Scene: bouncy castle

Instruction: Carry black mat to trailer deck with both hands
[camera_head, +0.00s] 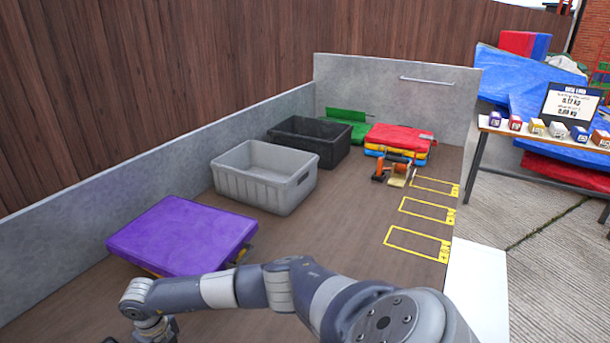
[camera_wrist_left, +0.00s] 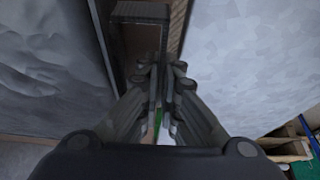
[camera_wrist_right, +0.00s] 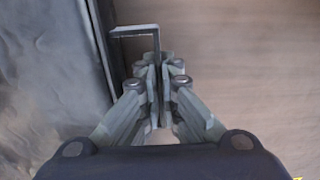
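The black mat shows as a wrinkled dark surface along the left side of the left wrist view (camera_wrist_left: 50,70) and of the right wrist view (camera_wrist_right: 45,90). My left gripper (camera_wrist_left: 165,75) looks shut on a dark loop handle (camera_wrist_left: 140,13) at the mat's side. My right gripper (camera_wrist_right: 160,68) looks shut on a similar handle (camera_wrist_right: 133,30). Neither the black mat nor gripper fingers can be made out in the head view, where one of my arms crosses the bottom. The trailer deck (camera_head: 345,210) is a brown floor with low grey walls.
On the deck are a purple mat (camera_head: 185,235), grey crate (camera_head: 245,190), black crate (camera_head: 330,145), green mat (camera_head: 355,130), red mat (camera_head: 395,138) and orange straps (camera_head: 400,168). Yellow outlines (camera_head: 420,245) mark the right side. A table (camera_head: 560,138) stands outside. A grey panel (camera_wrist_left: 245,70) is close beside my left gripper.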

